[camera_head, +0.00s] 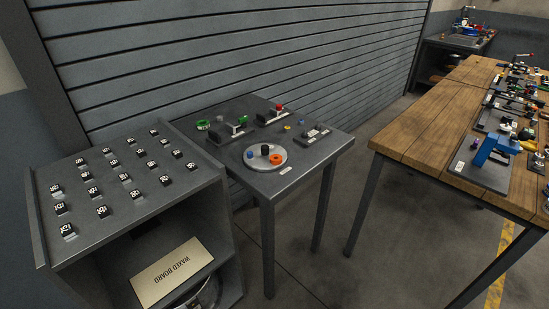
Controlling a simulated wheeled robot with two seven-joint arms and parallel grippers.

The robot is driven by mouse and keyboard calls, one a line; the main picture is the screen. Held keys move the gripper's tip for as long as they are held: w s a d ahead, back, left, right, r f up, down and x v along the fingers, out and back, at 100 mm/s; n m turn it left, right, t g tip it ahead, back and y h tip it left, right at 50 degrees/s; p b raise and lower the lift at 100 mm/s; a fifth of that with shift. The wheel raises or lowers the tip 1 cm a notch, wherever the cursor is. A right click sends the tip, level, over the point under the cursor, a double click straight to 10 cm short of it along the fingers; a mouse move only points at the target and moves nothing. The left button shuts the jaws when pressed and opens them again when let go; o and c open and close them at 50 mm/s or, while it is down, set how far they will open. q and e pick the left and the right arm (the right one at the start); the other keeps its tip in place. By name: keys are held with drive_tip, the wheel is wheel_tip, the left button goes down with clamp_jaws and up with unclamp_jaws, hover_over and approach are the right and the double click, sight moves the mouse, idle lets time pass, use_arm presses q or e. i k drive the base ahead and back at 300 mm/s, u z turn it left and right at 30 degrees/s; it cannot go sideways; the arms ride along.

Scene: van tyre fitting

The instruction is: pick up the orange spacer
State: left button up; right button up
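A small orange ring-shaped piece (275,159), which looks like the orange spacer, lies on a round pale plate (257,166) on the small grey table (300,170). A black piece (265,149) and a blue piece (251,155) are on the same plate, close to it on the left. Neither of my grippers shows in the head view, so whether they are open or shut is hidden.
A green ring (203,125) and several small fixtures stand behind the plate. A grey cabinet (205,191) with rows of marked black cubes adjoins on the left. A wooden bench (411,129) with many parts stands right, across a floor gap. A slatted shutter (230,50) closes the back.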

sight(276, 159)
drive_tip(key=u, duration=0.05)
drive_tip(key=k, duration=0.5)
drive_tip(key=z, duration=2.3)
drive_tip(key=i, duration=1.45)
drive_tip(key=u, duration=1.9)
